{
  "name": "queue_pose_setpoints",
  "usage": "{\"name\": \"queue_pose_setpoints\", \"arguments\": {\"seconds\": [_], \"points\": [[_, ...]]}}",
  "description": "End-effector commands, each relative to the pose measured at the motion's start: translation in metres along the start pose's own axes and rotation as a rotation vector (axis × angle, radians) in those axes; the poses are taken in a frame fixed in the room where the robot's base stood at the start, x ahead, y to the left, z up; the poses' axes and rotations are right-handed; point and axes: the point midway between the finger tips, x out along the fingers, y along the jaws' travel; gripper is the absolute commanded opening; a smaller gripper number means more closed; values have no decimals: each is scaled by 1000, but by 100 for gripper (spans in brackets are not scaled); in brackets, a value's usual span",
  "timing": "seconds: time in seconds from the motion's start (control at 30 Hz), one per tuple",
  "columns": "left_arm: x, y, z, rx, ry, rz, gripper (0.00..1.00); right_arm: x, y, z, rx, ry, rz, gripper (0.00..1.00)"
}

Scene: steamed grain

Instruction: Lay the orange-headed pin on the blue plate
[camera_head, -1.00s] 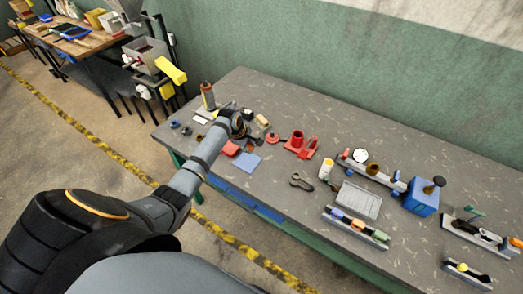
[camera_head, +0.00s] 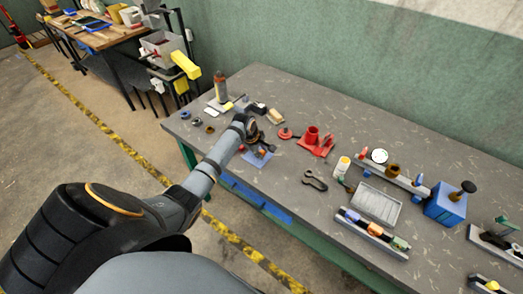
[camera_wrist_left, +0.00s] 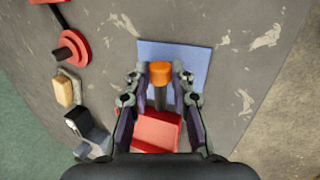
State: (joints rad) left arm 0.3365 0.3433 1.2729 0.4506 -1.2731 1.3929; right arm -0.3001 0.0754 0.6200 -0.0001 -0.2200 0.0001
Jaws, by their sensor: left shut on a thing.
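The orange-headed pin (camera_wrist_left: 159,72) is held between the fingers of my left gripper (camera_wrist_left: 159,84) in the left wrist view, with its dark shaft partly hidden by them. The pin's orange head also shows small in the head view (camera_head: 263,152). The blue plate (camera_wrist_left: 197,56) lies flat behind the pin in the wrist view; it shows partly covered in the head view (camera_head: 256,161). My left gripper (camera_head: 262,147) is over the blue plate there. I cannot tell whether the pin touches it. My right gripper is in neither view.
A red plate (camera_wrist_left: 154,132) lies beside the blue one, under the gripper. A red disc-based pin (camera_wrist_left: 70,50) and a tan block (camera_wrist_left: 67,89) are to the left. A red stand (camera_head: 312,136) and black pliers-like tool (camera_head: 315,180) lie right of the arm in the head view.

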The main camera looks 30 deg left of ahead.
Motion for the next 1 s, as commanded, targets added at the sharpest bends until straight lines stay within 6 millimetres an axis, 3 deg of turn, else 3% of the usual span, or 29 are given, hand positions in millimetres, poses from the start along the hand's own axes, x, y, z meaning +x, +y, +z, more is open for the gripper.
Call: {"name": "queue_pose_setpoints", "arguments": {"seconds": [0.2,0.23,0.4,0.77,1.0], "points": [[0,0,0,1,0,1,0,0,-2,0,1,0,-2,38],[0,0,0,1,0,1,27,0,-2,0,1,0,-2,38],[0,0,0,1,0,1,49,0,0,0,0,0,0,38],[-6,0,-1,1,1,1,49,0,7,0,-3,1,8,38],[-57,0,-1,5,4,3,49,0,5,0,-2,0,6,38]]}}
